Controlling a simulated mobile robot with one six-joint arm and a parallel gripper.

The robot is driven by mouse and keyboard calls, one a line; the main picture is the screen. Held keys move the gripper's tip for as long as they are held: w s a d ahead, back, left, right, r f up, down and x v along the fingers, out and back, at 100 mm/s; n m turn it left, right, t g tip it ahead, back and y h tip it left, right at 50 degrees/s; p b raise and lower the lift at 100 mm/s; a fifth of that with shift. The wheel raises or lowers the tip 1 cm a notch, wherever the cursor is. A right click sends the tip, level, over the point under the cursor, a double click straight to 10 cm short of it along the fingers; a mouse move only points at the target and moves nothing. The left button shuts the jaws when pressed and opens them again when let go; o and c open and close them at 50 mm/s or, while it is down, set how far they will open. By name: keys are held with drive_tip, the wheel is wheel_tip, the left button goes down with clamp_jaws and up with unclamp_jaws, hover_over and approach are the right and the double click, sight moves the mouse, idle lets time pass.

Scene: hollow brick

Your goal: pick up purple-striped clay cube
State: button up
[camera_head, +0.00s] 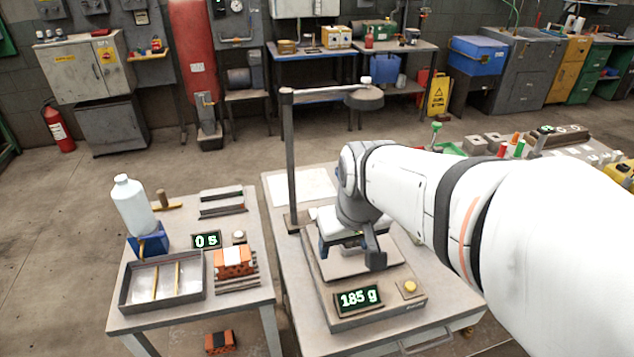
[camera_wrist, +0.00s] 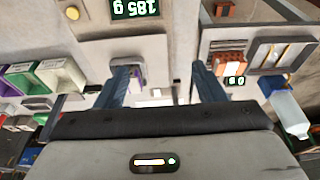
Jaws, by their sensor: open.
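My gripper (camera_head: 350,250) is open above the scale (camera_head: 375,309), whose display reads 185 g. In the wrist view, the two blue-grey fingers of my gripper (camera_wrist: 161,80) stand wide apart with nothing held between them. A small object with a purplish patch (camera_wrist: 138,77) shows just inside the left finger in the wrist view, partly hidden by it. It may be the purple-striped clay cube, but I cannot tell for sure. In the head view, my gripper and wrist cover much of the scale plate, and no purple-striped cube can be made out there.
A lamp post (camera_head: 291,160) stands close behind my gripper. On the left table are a white bottle (camera_head: 133,205), a metal tray (camera_head: 125,289), an orange brick with a white stripe (camera_head: 233,259) and a timer (camera_head: 206,240). Another orange brick (camera_head: 219,342) lies below. Clutter fills the right.

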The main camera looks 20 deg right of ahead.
drive_tip(key=o, duration=0.3)
drive_tip(key=w+d, duration=0.1)
drive_tip(key=w, duration=0.2)
drive_tip(key=w+d+f+p, duration=0.1)
drive_tip(key=w+d, duration=0.1)
drive_tip(key=w, duration=0.1)
drive_tip(key=w+d+f, duration=0.1)
drive_tip(key=w, duration=0.2)
drive_tip(key=shift+w+d+f+p, duration=0.15)
drive_tip(key=shift+w+d+p, duration=0.15)
drive_tip(key=shift+d, duration=0.1)
drive_tip(key=w+d+f, duration=0.2)
drive_tip(key=w, duration=0.1)
drive_tip(key=w+d+f, duration=0.1)
drive_tip(key=d, duration=0.1)
drive_tip(key=shift+w+f+p, duration=0.1)
drive_tip(key=shift+w+p, duration=0.3)
drive_tip(key=shift+p+x, duration=0.85)
drive_tip(key=shift+x, duration=3.05)
